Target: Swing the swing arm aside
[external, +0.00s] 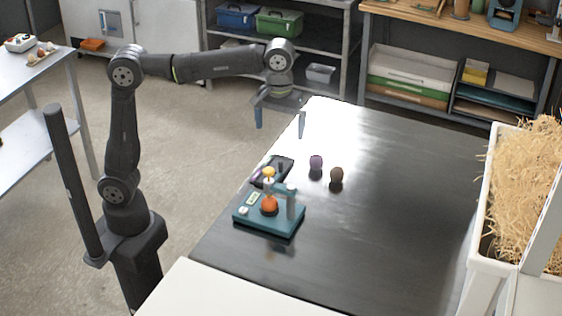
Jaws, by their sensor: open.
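A teal device (262,224) stands near the left edge of the dark table. A teal swing arm (284,188) reaches left from the top of its upright post (292,206). The arm appears to lie above an orange ball-like part (269,206) on the base. A yellow knob (268,171) shows near the arm's left end; whether the two are joined is too small to tell. My gripper (280,121) is open and empty, with its fingers spread. It hangs above the far left part of the table, well above and apart from the device.
A dark tray-like item (284,165) lies just behind the device. A purple ball (316,162) and a brown ball (336,176) sit to its right. A white bin of straw (483,232) stands at the right. The table's middle and right (400,200) are clear.

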